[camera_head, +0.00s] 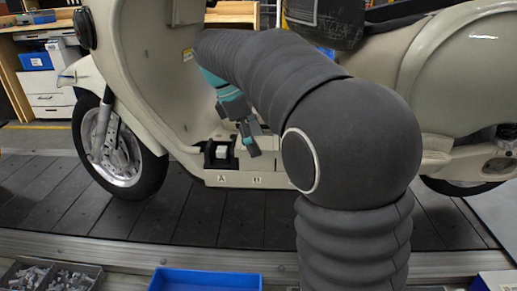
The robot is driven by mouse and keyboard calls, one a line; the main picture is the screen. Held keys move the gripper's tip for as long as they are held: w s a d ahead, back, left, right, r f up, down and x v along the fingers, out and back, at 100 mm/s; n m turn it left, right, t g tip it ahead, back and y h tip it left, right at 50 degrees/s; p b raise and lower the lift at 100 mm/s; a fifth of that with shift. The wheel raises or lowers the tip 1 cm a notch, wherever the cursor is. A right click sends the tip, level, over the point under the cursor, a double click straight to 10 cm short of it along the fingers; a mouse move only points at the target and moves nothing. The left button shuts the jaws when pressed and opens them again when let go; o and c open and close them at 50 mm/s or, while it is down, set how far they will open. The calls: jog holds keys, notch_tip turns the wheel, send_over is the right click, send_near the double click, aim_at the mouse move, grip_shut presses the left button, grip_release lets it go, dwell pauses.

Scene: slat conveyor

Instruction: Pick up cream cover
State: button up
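A small cream block (221,152), which looks like the cream cover, sits in a black holder (208,158) on the scooter's footboard. My gripper (251,146) hangs just to the right of and slightly above the holder, tilted downward, with dark fingers below a teal part. It looks apart from the cream block, and no object shows in it. The fingers overlap and are small in this view, so whether they are open or shut does not show clearly.
The cream scooter (142,50) stands on the dark slat conveyor (75,205); its seat and rear body are behind my arm. A workbench (40,25) stands at back left.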

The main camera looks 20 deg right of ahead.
jog(key=c, duration=0.8)
jog(key=shift+c, duration=0.2)
notch_tip(320, 180, up, 10)
jog(key=p, duration=0.2)
